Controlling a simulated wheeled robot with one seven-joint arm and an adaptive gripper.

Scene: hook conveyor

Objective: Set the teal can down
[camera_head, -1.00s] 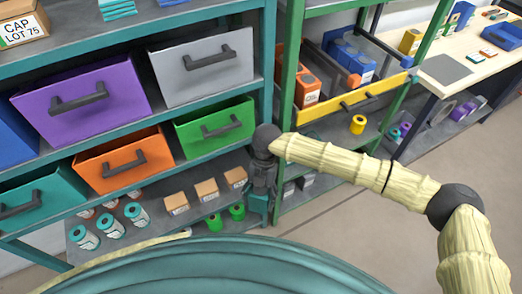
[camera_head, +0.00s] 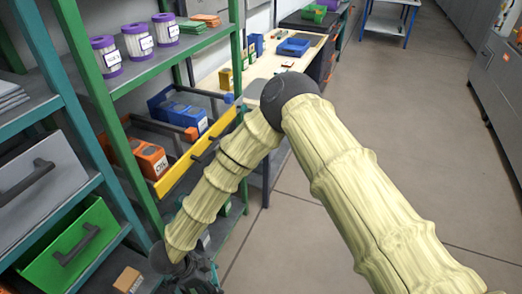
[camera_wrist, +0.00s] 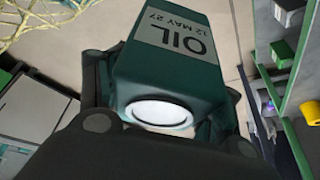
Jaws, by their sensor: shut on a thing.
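The teal can (camera_wrist: 172,68) fills the middle of the wrist view. It is a dark teal box-shaped can with a grey label reading OIL 12 MAY 27 and a round white cap. My gripper (camera_wrist: 165,95) is shut on it, with a dark finger along each side. In the head view my gripper (camera_head: 198,278) is at the bottom edge, low in front of the shelves, and I cannot make out the can there.
A yellow drawer (camera_head: 183,165) stands pulled out, with orange and blue oil cans in it. A green bin (camera_head: 75,245) and a grey bin (camera_head: 45,175) are at left. A workbench (camera_head: 262,68) with a blue tray (camera_head: 293,47) stands farther back. Floor at right is clear.

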